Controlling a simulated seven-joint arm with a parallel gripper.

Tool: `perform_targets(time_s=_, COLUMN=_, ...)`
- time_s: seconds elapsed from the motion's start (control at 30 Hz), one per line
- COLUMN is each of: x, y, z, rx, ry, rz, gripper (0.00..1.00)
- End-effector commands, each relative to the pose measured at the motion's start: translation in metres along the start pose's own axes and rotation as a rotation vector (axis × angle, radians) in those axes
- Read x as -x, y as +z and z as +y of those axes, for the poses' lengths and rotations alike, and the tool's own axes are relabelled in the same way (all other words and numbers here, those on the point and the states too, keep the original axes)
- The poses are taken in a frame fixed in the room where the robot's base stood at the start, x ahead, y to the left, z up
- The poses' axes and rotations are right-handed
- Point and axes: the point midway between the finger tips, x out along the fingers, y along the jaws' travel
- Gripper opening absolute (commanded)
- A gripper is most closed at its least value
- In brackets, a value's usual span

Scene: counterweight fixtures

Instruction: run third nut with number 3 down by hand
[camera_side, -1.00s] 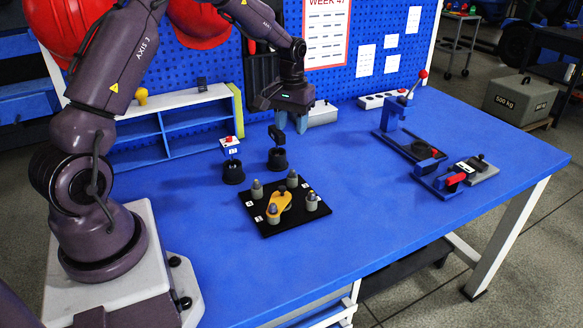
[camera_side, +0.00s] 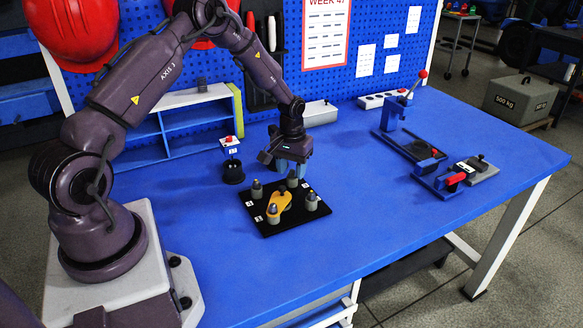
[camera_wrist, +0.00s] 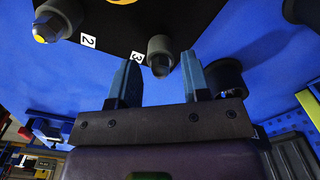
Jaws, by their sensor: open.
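The third nut (camera_wrist: 160,66) sits on a grey post beside the label 3 (camera_wrist: 136,56) on the black plate (camera_wrist: 130,28) in the wrist view. My gripper (camera_wrist: 158,78) is open, its two blue fingers apart and empty. In the wrist view the nut appears between the fingertips, near their ends; I cannot tell whether they touch it. In the side view my gripper (camera_side: 291,171) points down over the back of the black plate (camera_side: 268,229), just above the rear post (camera_side: 292,182). The nut's thread height is not clear.
A yellow part (camera_side: 278,205) lies mid-plate among the other posts, including post 2 (camera_wrist: 58,20). A black round holder (camera_wrist: 226,78) stands close to the right finger. The table's right front is clear.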

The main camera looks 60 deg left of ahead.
Motion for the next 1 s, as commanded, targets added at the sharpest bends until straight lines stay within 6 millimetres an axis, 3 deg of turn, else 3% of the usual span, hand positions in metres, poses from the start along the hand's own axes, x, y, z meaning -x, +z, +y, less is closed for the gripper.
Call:
perform_targets(time_s=0.17, x=0.0001, y=-0.0001, z=0.0000, rx=0.000, ry=0.000, rz=0.000, gripper=0.44)
perform_targets(time_s=0.3, x=0.0002, y=-0.0001, z=0.0000, rx=0.000, ry=0.000, rz=0.000, gripper=0.11)
perform_targets(time_s=0.37, x=0.0003, y=-0.0001, z=0.0000, rx=0.000, ry=0.000, rz=0.000, gripper=0.00)
perform_targets(time_s=0.97, x=0.0006, y=0.0000, z=-0.0005, rx=-0.132, ry=0.000, rz=0.000, gripper=0.00)
perform_targets(time_s=1.0, x=0.0006, y=0.0001, z=-0.0005, rx=-0.132, ry=0.000, rz=0.000, gripper=0.20)
